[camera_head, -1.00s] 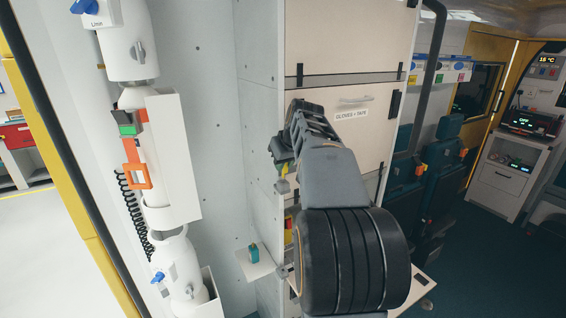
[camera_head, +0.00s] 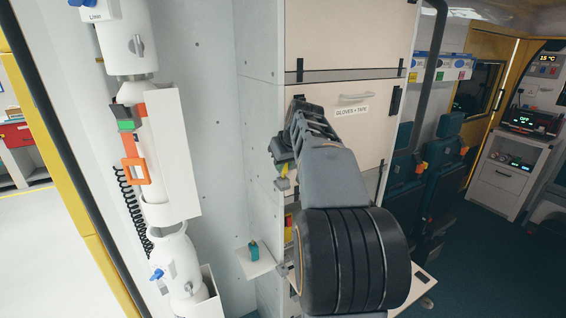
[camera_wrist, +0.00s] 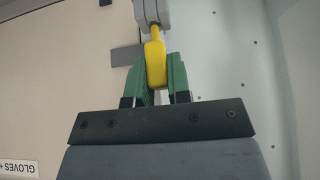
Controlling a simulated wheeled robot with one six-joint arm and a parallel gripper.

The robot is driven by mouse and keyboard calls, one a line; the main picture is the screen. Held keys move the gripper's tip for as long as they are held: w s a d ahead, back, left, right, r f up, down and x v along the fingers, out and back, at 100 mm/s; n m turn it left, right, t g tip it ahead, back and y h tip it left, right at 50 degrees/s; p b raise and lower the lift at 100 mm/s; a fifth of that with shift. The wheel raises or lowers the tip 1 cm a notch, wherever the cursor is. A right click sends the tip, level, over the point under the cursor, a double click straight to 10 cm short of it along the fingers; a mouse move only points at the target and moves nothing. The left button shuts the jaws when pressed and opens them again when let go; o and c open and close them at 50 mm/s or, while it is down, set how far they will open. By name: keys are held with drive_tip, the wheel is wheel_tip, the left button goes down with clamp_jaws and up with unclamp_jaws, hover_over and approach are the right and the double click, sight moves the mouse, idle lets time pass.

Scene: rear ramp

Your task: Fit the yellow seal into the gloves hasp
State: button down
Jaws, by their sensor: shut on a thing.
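My gripper (camera_wrist: 160,72) is shut on the yellow seal (camera_wrist: 155,62), which sits between its green fingers in the wrist view. The seal's narrow far end meets a light grey fitting (camera_wrist: 152,12) at the top of that view, which looks like the hasp. I cannot tell whether the seal is inside it or only touching it. In the head view the gripper is at the cabinet's left front edge, with a bit of the yellow seal (camera_head: 284,170) showing below it. My wrist and arm hide much of the area there.
A small shelf (camera_head: 258,264) with a teal item (camera_head: 253,250) juts from the wall below left. White cylinders and an orange-framed device (camera_head: 137,171) are on the left wall.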

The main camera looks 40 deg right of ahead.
drive_tip(key=shift+f+b, duration=0.8)
drive_tip(key=shift+f, duration=0.25)
drive_tip(key=c, duration=1)
unclamp_jaws()
drive_tip(key=v, duration=1.4)
drive_tip(key=shift+w+d, duration=0.1)
